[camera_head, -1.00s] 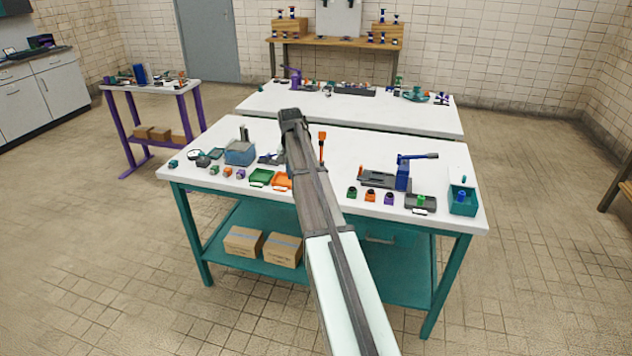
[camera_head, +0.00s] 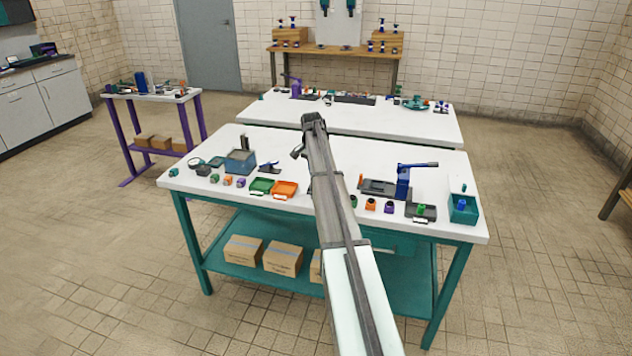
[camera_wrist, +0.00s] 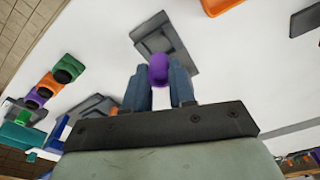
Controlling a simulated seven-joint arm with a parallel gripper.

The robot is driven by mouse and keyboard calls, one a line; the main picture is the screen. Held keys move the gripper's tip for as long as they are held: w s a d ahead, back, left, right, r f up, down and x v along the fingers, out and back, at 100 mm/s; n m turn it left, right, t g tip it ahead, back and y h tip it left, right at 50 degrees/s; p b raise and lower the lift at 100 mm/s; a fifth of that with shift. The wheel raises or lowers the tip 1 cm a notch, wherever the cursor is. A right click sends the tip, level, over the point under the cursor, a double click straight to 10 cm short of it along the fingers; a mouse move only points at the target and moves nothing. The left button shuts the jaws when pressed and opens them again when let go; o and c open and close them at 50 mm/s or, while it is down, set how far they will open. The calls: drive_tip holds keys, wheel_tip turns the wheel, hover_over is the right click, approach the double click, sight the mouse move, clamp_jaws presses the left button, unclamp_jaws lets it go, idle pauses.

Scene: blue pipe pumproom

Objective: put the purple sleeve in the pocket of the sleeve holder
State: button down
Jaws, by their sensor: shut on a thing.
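My gripper (camera_wrist: 159,76) is shut on the purple sleeve (camera_wrist: 158,68), which sits between the two blue-grey fingertips in the wrist view. Beyond the sleeve is a grey block with a recessed face (camera_wrist: 166,42), which looks like the sleeve holder. The sleeve overlaps its near edge in the picture; I cannot tell the height between them, and the sleeve appears outside the recess. In the head view my arm covers the middle of the white table, and the sleeve, the fingertips and this block are hidden there.
Green and orange trays (camera_head: 285,189) lie left of my arm. To its right are a blue lever press (camera_head: 403,182), small green, orange and purple blocks (camera_head: 389,207) with dark tops, a grey tray (camera_head: 421,212) and a teal box (camera_head: 463,206). Bare tabletop lies behind them.

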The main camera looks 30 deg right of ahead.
drive_tip(key=shift+f, duration=2.05)
drive_tip(key=shift+f, duration=0.15)
drive_tip(key=shift+s+f, duration=0.1)
drive_tip(key=shift+f, duration=0.2)
drive_tip(key=shift+a+f, duration=0.1)
drive_tip(key=shift+f, duration=0.15)
drive_tip(key=c, duration=1.1)
unclamp_jaws()
drive_tip(key=shift+s, duration=0.1)
drive_tip(key=shift+o, duration=0.8)
drive_tip(key=shift+r, duration=0.35)
wheel_tip(320, 180, up, 13)
drive_tip(key=a, duration=0.1)
drive_tip(key=shift+f, duration=0.15)
drive_tip(key=shift+s+a, duration=0.1)
